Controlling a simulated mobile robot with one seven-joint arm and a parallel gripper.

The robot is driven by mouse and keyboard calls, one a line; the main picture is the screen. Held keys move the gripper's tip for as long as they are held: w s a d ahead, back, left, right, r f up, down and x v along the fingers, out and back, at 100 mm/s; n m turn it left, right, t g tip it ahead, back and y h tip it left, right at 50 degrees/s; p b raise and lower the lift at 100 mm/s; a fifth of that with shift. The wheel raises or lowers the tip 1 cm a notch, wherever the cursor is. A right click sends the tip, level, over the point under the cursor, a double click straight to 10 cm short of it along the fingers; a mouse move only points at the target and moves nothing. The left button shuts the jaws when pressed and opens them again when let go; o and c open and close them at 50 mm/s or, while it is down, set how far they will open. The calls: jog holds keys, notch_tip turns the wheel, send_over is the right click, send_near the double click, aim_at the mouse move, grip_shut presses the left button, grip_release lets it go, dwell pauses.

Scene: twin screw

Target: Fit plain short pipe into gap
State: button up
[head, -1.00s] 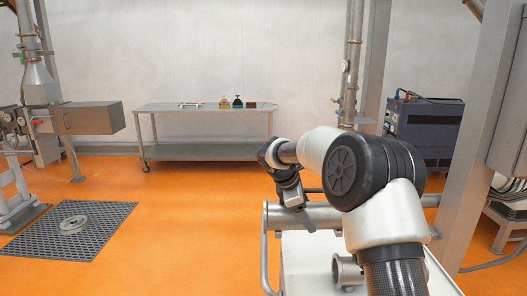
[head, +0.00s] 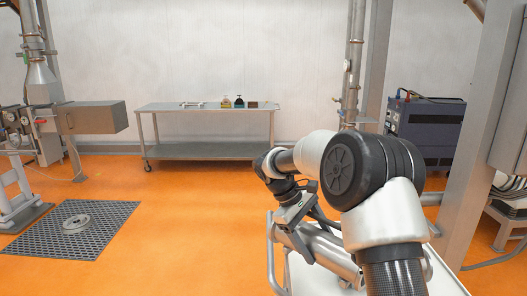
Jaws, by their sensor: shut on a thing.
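My gripper (head: 291,222) is at the end of my arm, low in the middle of the head view, above a white cart. It is shut on a grey metal pipe (head: 328,256), gripping it near its left end. The pipe slants down to the right, and its lower right part runs behind my arm. Whether this is the plain short pipe is hard to tell. A vertical steel pipe (head: 352,62) stands by the back wall, its lower part hidden by my arm. I cannot make out a clear gap in the pipework.
The white cart (head: 300,277) has a rail on its left side. A steel table (head: 208,110) with bottles stands at the back wall. A dark blue machine (head: 426,130) and grey post are at right. A floor grate (head: 105,238) lies left, with open orange floor between.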

jog(key=s+m+g+y, duration=0.2)
jog(key=s+m+g, duration=0.2)
jog(key=s+m, duration=0.55)
notch_tip(320, 180, down, 4)
jog(key=s+n+b, duration=0.1)
jog(key=n+b, duration=0.1)
jog(key=b, duration=0.3)
jog(key=shift+m, duration=0.25)
jog(key=r+p, duration=0.1)
jog(key=p, duration=0.3)
jog(key=s+r+p, duration=0.1)
jog(key=p, duration=0.4)
jog(key=s+r+p, duration=0.1)
jog(key=r+p, duration=0.1)
jog(key=p, duration=0.3)
jog(key=shift+s+a+r, duration=0.1)
jog(key=shift+a, duration=0.1)
